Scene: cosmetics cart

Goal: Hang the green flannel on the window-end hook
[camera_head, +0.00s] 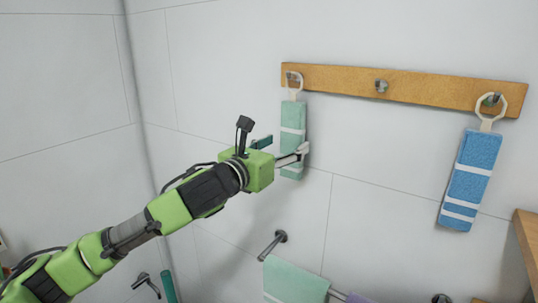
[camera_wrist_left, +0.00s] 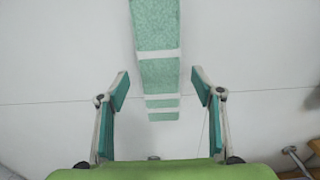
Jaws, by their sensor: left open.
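The green flannel (camera_head: 292,121), with white bands, hangs by its pale ring from the left hook (camera_head: 293,76) of a wooden rail. It also shows in the left wrist view (camera_wrist_left: 155,28), hanging straight down. My left gripper (camera_head: 284,150) is at the lower part of the flannel. In the left wrist view its fingers (camera_wrist_left: 160,84) stand apart, one on each side of the cloth, with gaps on both sides. My right gripper is not in view. No window shows, so I cannot tell which end is the window end.
The wooden rail (camera_head: 430,91) has a bare middle hook (camera_head: 381,86). A blue flannel (camera_head: 470,180) hangs from its right hook. Below, a green towel (camera_head: 294,281) hangs on a bar. A wooden edge (camera_head: 527,240) stands at the right.

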